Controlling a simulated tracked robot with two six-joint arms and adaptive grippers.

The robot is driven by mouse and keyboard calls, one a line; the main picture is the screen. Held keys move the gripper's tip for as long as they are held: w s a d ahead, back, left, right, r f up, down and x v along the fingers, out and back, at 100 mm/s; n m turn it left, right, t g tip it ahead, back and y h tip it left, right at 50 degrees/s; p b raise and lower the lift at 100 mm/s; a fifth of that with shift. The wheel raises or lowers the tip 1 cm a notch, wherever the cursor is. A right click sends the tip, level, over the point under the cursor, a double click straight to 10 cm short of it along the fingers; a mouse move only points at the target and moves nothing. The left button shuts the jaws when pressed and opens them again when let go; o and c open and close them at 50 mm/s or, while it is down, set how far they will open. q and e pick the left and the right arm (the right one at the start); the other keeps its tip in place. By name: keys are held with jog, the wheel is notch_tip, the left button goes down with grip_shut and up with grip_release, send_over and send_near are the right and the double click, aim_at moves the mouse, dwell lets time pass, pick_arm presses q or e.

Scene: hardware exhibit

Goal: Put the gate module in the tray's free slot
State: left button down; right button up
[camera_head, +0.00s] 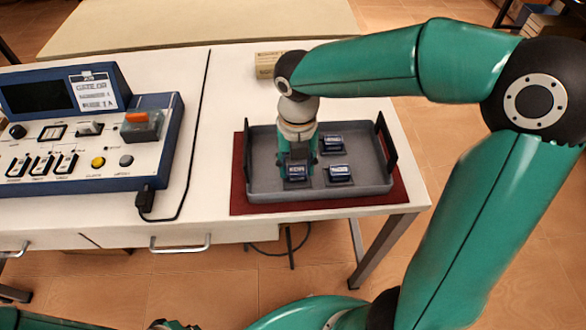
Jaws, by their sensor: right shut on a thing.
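The grey tray (258,185) sits on a dark red mat near the table's right end. My right gripper (297,163) reaches down into the tray's left front part. It is shut on a dark blue module with a pale label, the gate module (297,172); its label is too small to read. The gate module is low in the tray; I cannot tell whether it touches the tray floor. Two similar modules sit in the tray, one to its right (339,173) and one behind (332,143). The slot beneath the gripper is hidden.
A blue and white control console (100,155) with a screen, switches and an orange-topped part stands at the left. Its black cable runs across the table between console and tray. A small beige box (266,64) is behind the tray. The tray has raised black end handles (386,143).

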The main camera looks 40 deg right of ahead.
aim_at(297, 169)
jog(key=shift+f, duration=0.35)
jog(key=shift+f, duration=0.15)
jog(key=o, duration=1.1)
notch_tip(297, 169, up, 12)
jog(key=p, duration=0.2)
jog(key=shift+r, duration=0.2)
